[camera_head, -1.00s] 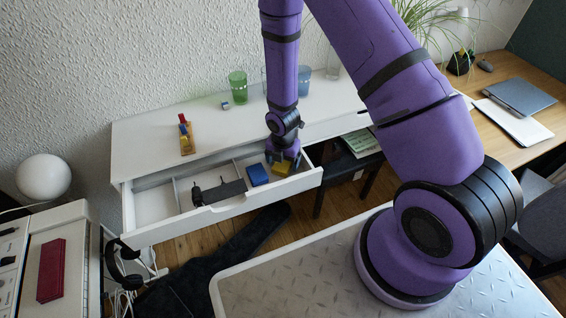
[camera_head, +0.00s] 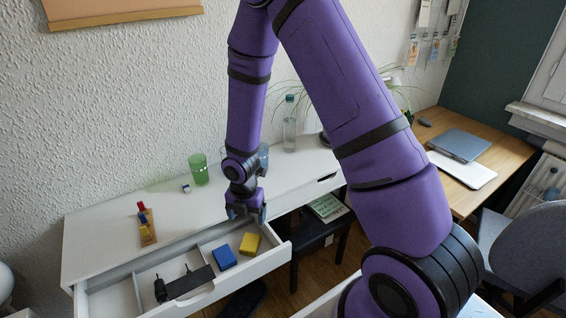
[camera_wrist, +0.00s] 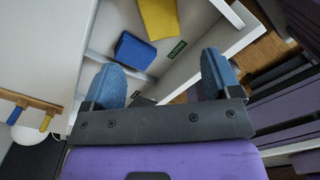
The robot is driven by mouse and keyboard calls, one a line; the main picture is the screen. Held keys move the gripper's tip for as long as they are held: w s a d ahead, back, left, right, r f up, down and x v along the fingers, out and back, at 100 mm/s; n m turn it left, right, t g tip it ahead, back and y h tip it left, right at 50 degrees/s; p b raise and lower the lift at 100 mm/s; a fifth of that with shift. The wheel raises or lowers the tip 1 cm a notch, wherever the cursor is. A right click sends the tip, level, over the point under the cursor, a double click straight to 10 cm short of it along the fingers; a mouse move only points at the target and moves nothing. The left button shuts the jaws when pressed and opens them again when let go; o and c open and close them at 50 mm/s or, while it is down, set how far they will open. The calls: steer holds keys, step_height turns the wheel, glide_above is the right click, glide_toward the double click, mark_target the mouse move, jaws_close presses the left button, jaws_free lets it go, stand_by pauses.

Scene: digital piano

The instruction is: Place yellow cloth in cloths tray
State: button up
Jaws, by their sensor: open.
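The yellow cloth (camera_head: 250,244) lies in the right compartment of the open white drawer (camera_head: 268,262), next to a folded blue cloth (camera_head: 223,258). In the wrist view the yellow cloth (camera_wrist: 163,18) is at the top centre and the blue cloth (camera_wrist: 134,50) is left of it. A small green label (camera_wrist: 176,49) is on the compartment's wall. My gripper (camera_head: 246,213) is above the back of the drawer, apart from both cloths. Its blue fingertips (camera_wrist: 163,80) are spread in the wrist view with nothing between them.
A black device (camera_head: 185,283) lies in the drawer's middle compartment. On the white tabletop (camera_head: 110,235) stand a green glass (camera_head: 199,170), a small cube (camera_head: 186,188), a wooden stand with coloured pieces (camera_head: 146,225) and a bottle (camera_head: 289,130). A wooden desk with a laptop (camera_head: 459,145) is at the right.

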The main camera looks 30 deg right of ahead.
steer(key=s+d+r+m+t+h, duration=0.1)
steer(key=s+d+r+m, duration=0.15)
steer(key=r+m, duration=0.75)
steer(key=s+d+r+m+t, duration=0.2)
steer(key=d+r+m, duration=0.1)
steer(key=r, duration=1.3)
steer(key=s+d+r+m+t+y, duration=0.1)
steer(key=s+r+m+t, duration=0.1)
steer(key=s+r+m, duration=1.2)
steer(key=s, duration=0.4)
steer(key=shift+s+d, duration=0.2)
